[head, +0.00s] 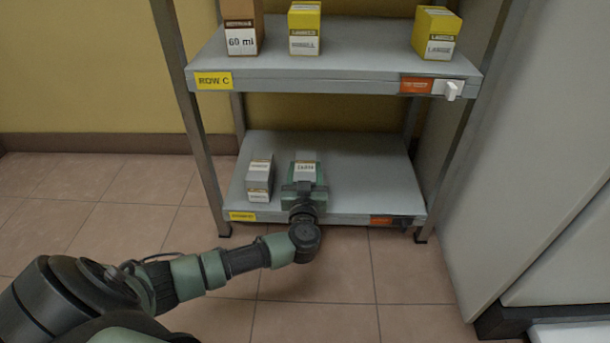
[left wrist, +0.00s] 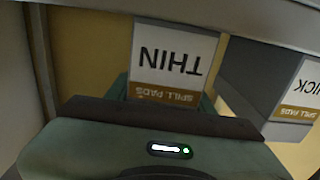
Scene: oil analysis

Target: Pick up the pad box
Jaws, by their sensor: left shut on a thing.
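The pad box (head: 305,171), pale with a printed label, is on the lower shelf. In the left wrist view its label (left wrist: 172,60) reads THIN and SPILL PADS, upside down. My left gripper (head: 305,178) is shut on this box, with green fingers along its sides. The box looks to be at shelf level; whether its bottom touches the shelf is hidden by the gripper. A second box (head: 260,178), grey with a white label, stands just to its left. In the left wrist view this second box (left wrist: 295,95) shows "ICK" and SPILL PADS. My right gripper is not in view.
The lower shelf (head: 370,175) is bare to the right. The upper shelf (head: 365,45) lies above and holds a brown box (head: 242,25) and two yellow boxes (head: 304,28) (head: 436,32). Metal posts flank the shelves. A pale cabinet (head: 500,150) stands close at the right.

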